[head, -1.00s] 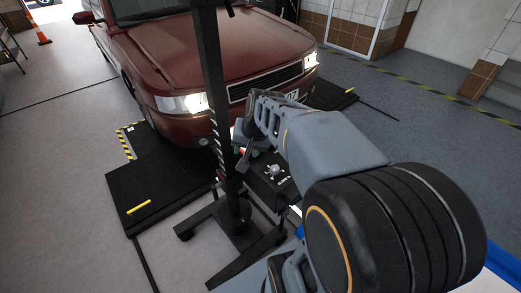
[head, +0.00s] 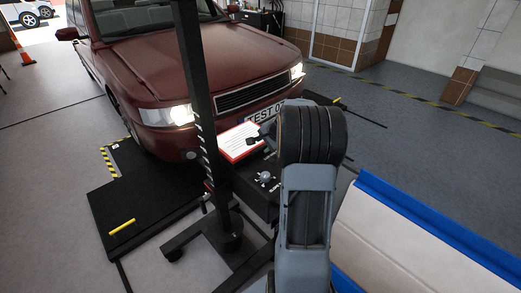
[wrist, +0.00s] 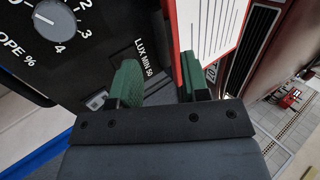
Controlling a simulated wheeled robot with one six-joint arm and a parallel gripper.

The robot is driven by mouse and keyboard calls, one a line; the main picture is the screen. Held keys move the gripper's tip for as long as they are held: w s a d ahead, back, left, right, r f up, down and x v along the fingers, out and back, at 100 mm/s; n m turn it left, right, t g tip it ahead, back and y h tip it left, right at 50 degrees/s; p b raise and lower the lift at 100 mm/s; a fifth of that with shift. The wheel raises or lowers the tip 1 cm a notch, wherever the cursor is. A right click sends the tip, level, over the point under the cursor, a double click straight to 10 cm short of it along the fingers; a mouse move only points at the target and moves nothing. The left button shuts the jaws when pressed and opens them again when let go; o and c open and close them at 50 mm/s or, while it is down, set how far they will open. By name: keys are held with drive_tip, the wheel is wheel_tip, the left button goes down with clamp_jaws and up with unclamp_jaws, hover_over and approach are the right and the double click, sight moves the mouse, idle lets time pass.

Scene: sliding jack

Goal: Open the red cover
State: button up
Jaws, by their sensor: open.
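The red-edged cover (head: 234,152) carries a white face with lines of print and sits tilted on the black tester box (head: 252,190), beside the black column. The cover also shows in the wrist view (wrist: 212,28), its red edge facing my fingers. My gripper (head: 256,141) is at the cover's right edge in the head view. In the wrist view my gripper (wrist: 158,82) has its two green fingers apart with nothing clearly between them. The right finger is close to the red edge; I cannot tell whether it touches. The cover's hinge cannot be made out.
A black upright column (head: 200,90) on a wheeled base stands left of my arm. A dial knob (wrist: 55,20) sits on the box top. A red car (head: 185,60) is close behind.

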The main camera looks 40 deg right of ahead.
sight(259, 149)
drive_tip(key=shift+x, duration=2.4)
drive_tip(key=shift+c, duration=0.4)
clamp_jaws()
